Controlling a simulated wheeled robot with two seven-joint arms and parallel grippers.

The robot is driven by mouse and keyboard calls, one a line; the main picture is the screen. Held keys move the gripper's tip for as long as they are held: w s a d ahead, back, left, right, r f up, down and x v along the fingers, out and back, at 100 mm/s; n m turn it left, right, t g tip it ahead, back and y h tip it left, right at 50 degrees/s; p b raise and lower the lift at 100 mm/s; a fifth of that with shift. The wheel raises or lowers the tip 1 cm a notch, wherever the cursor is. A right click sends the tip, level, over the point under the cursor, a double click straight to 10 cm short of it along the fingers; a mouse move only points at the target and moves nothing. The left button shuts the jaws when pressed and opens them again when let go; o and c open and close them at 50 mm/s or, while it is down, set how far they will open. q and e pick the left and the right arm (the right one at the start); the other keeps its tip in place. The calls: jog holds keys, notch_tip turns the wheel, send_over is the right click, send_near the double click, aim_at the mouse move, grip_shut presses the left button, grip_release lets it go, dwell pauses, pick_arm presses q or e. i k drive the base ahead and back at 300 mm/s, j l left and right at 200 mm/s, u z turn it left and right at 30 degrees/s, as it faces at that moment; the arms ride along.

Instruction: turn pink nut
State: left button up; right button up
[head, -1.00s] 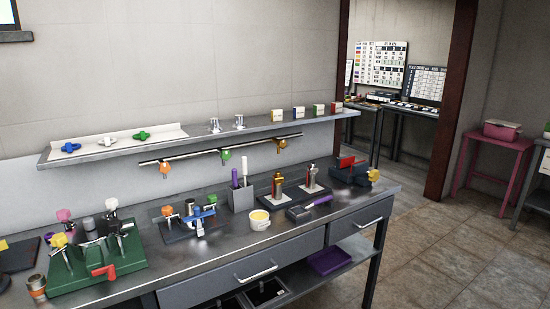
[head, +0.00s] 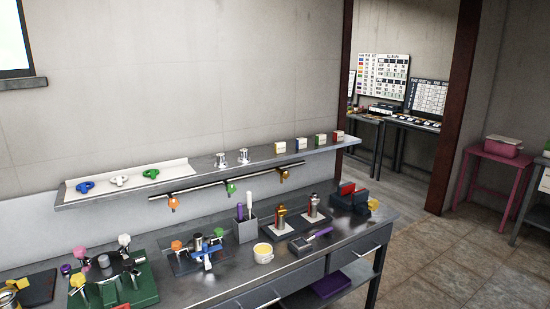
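A pink knob-like nut (head: 80,252) stands at the back left of a green block fixture (head: 142,287) on the grey workbench, at the lower left of the head view. Next to it are a grey cylinder (head: 104,261), a pale pinkish-white knob (head: 124,240) and a yellow knob (head: 77,281). The lower part of the fixture is cut off by the bottom edge of the picture. Neither of my grippers is in view.
A dark plate with an orange knob and a blue handle (head: 208,250) stands right of the fixture. A grey holder (head: 246,230), a yellow-filled cup (head: 263,253) and bottles (head: 281,217) follow. A shelf (head: 200,178) runs above the bench. Open floor lies at the right.

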aim_at(79, 252)
jog(key=u, duration=1.25)
